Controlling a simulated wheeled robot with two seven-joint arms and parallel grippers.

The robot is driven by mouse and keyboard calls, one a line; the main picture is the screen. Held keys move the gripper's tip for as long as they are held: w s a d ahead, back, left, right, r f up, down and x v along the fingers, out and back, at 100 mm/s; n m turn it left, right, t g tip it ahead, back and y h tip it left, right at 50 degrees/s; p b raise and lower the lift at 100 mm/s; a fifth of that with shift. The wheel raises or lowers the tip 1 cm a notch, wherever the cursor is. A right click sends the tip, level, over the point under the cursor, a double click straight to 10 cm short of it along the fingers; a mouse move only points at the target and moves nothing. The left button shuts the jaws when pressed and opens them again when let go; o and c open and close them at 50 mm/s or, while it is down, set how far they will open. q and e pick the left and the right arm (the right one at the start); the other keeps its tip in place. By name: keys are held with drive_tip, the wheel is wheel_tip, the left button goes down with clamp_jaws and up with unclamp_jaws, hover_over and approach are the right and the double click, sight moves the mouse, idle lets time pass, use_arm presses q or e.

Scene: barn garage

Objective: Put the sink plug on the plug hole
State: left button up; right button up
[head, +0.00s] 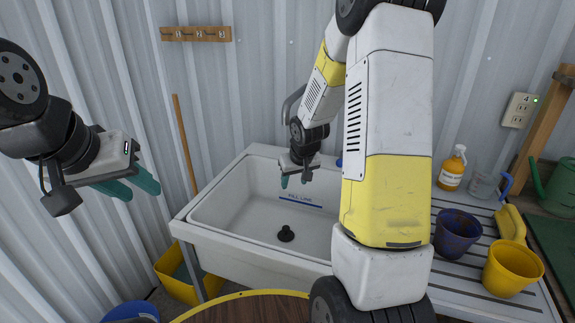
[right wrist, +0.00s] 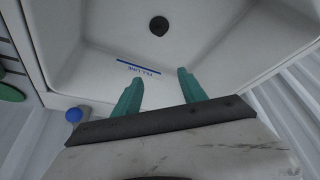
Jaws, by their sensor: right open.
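The sink plug (head: 286,234) is a small black piece with a raised knob on the floor of the white sink (head: 240,215). In the right wrist view the plug (right wrist: 159,26) is a dark round shape near the top. No separate plug hole shows; I cannot tell whether it lies under the plug. My right gripper (head: 296,180) is open and empty over the sink's back part, apart from the plug. Its teal fingers (right wrist: 157,92) are spread in the right wrist view. My left gripper (head: 138,188) looks open and empty, left of the sink.
A blue fill line (head: 300,201) marks the sink's back wall. Right of the sink, a slatted drainboard holds a dark blue pot (head: 457,233), a yellow pot (head: 512,268) and an orange bottle (head: 453,168). A yellow bin (head: 177,277) stands below left. My right arm hides the sink's right side.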

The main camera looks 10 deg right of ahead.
drive_tip(key=s+a+f+v, duration=0.1)
drive_tip(key=s+v, duration=0.1)
drive_tip(key=v, duration=0.8)
drive_tip(key=s+a+v, duration=0.1)
drive_tip(key=a+v, duration=0.1)
drive_tip(key=v, duration=0.7)
drive_tip(key=s+a+r+y, duration=0.1)
drive_tip(key=s+r, duration=0.2)
drive_tip(key=s, duration=0.4)
drive_tip(key=s+a+r+t+y, duration=0.1)
drive_tip(key=s+a+r, duration=0.1)
drive_tip(key=s, duration=0.6)
drive_tip(key=shift+r+m, duration=0.3)
drive_tip(key=shift+r, duration=0.15)
drive_tip(key=shift+s, duration=0.15)
